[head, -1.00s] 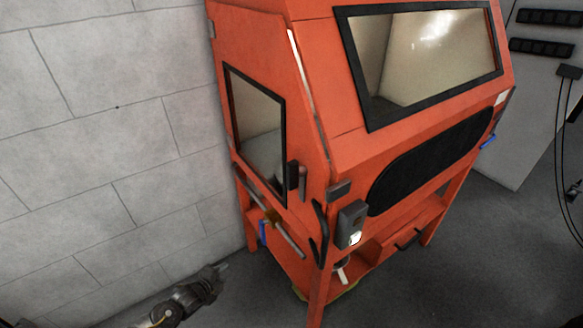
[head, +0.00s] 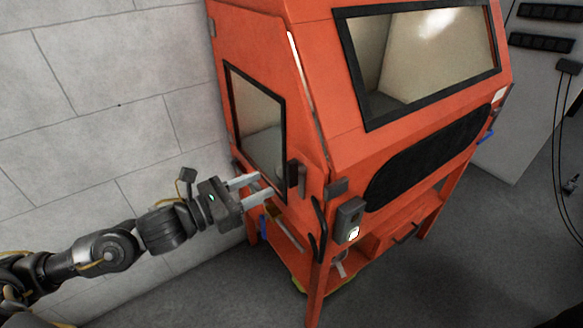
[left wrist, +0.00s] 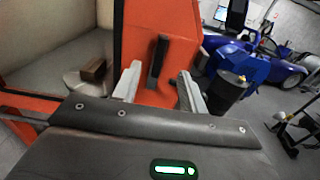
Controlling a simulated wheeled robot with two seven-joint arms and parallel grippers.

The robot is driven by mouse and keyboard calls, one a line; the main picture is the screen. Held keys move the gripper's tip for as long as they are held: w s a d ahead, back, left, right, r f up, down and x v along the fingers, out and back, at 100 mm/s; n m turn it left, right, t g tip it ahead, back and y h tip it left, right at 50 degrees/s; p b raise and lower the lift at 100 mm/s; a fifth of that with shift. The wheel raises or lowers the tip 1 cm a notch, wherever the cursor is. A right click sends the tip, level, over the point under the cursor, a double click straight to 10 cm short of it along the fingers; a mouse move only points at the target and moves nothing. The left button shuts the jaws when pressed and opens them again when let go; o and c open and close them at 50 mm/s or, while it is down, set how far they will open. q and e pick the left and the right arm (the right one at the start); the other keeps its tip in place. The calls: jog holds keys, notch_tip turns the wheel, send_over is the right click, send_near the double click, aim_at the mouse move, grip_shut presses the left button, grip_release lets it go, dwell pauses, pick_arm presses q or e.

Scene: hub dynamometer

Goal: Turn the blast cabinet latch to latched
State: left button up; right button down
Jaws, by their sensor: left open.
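The orange blast cabinet (head: 300,150) stands against the wall, its side door with a window (head: 258,125) facing left. My right gripper is not in view.
A black curved handle (head: 318,229) and a grey switch box (head: 349,220) sit on the cabinet's front corner, below the latch. A grey block wall (head: 90,110) is close behind my left arm. A blue car (left wrist: 270,62) stands in the background of the left wrist view.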

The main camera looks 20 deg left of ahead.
aim_at(287, 171)
pick_arm(q)
jog(key=p+x, duration=0.3)
jog(key=x, duration=0.5)
jog(key=shift+w+d+r, duration=0.15)
jog(key=shift+w+d, duration=0.35)
jog(key=shift+w, duration=0.05)
grip_shut()
